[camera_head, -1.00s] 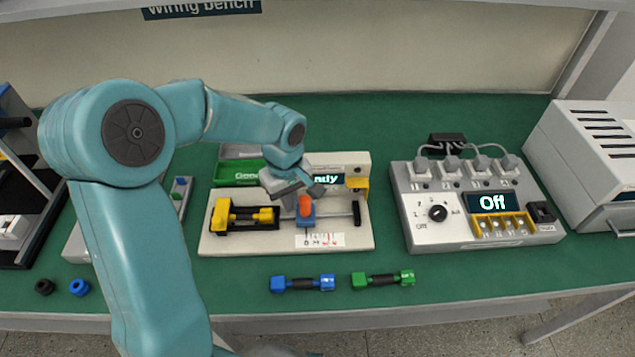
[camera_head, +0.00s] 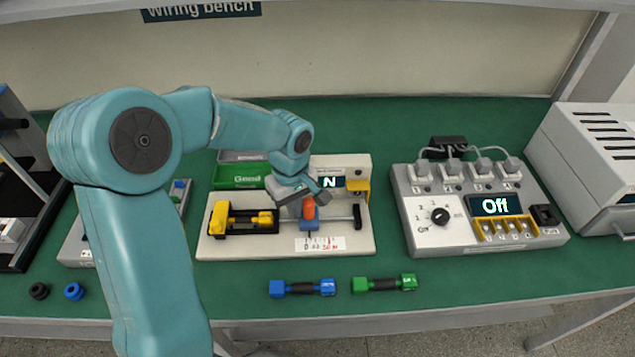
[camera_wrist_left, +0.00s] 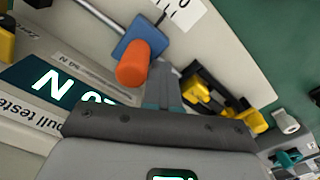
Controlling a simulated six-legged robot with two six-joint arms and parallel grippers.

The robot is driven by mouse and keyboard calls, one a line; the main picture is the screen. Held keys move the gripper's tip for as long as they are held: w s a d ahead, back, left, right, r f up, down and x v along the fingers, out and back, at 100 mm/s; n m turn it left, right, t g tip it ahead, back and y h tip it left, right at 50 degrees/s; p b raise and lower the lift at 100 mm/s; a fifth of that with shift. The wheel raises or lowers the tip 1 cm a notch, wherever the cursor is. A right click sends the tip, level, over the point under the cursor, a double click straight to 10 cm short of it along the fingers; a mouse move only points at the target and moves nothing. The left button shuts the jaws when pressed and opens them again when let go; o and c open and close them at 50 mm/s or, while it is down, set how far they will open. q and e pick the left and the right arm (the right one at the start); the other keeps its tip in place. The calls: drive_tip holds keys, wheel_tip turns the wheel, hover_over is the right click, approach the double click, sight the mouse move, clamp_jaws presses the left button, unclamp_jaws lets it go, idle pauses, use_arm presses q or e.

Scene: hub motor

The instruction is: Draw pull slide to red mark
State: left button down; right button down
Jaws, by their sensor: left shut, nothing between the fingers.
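The pull tester (camera_head: 215,246) lies on the green bench, with a blue slide block (camera_head: 302,225) and an orange knob (camera_head: 310,210) on a metal rod. The scale label (camera_head: 320,244) below the slide bears small red print at its right; the exact mark is too small to read. My left gripper (camera_head: 302,208) is shut and empty, close against the left side of the knob. In the left wrist view its fingers (camera_wrist_left: 166,88) sit beside the orange knob (camera_wrist_left: 133,64) and blue block (camera_wrist_left: 140,37); contact is hard to tell. My right gripper is out of view.
A yellow clamp (camera_head: 219,217) stands at the tester's left end and a black rod stop (camera_head: 357,216) at its right. Blue (camera_head: 303,288) and green (camera_head: 385,284) dumbbell-shaped pieces lie in front. A control box (camera_head: 430,236) reading "Off" stands to the right.

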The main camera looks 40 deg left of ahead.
sight(314, 215)
use_arm(q)
drive_tip(key=shift+w+d, duration=1.45)
drive_tip(key=shift+d, duration=0.2)
idle(0.5)
drive_tip(key=shift+a, duration=0.1)
drive_tip(key=shift+s+a+b, duration=0.3)
drive_tip(key=shift+s+a, duration=0.2)
drive_tip(key=shift+r+p, duration=2.95)
drive_tip(key=shift+r, duration=1.15)
drive_tip(key=shift+f, duration=0.1)
drive_tip(key=shift+s+d, duration=0.1)
drive_tip(key=shift+s, duration=0.05)
